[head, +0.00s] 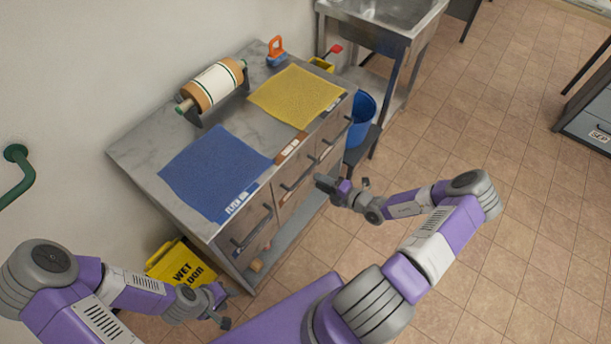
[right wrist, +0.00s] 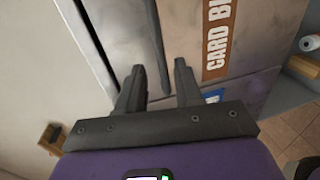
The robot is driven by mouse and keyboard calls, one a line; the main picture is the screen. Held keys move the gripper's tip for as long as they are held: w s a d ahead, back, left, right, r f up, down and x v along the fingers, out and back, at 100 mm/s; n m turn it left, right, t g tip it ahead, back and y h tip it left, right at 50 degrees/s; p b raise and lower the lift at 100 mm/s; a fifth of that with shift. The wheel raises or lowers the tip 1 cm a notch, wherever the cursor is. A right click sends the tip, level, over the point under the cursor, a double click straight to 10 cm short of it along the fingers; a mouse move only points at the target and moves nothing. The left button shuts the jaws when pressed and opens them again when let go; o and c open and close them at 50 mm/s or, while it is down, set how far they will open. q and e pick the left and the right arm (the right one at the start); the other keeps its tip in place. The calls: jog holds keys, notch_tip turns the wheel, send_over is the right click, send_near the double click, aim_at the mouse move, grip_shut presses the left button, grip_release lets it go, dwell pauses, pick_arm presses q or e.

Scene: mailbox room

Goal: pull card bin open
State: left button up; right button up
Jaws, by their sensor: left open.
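The card bin (right wrist: 196,40) is a grey metal drawer front with an orange-brown label reading "CARD BI", cut off by the frame edge. Its dark bar handle (right wrist: 158,50) runs down into the space between the fingers of my right gripper (right wrist: 158,88). Those fingers are apart, with clear gaps beside the bar; contact cannot be told. In the head view my right gripper (head: 326,184) is at the cabinet's front, by the middle drawers, which look shut. My left gripper (head: 222,308) is open and empty, low near the cabinet's front left corner.
The cabinet top (head: 150,150) bears a blue mat (head: 213,170), a yellow mat (head: 296,96) and a roller (head: 212,86). A yellow wet floor sign (head: 180,262) is near my left arm. A blue bucket (head: 362,118) stands beyond the cabinet. Floor to the right is clear.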

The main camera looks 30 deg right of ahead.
aim_at(306, 173)
jog(key=b+x, duration=0.1)
jog(key=x, duration=0.6)
jog(key=shift+w, duration=0.15)
grip_shut()
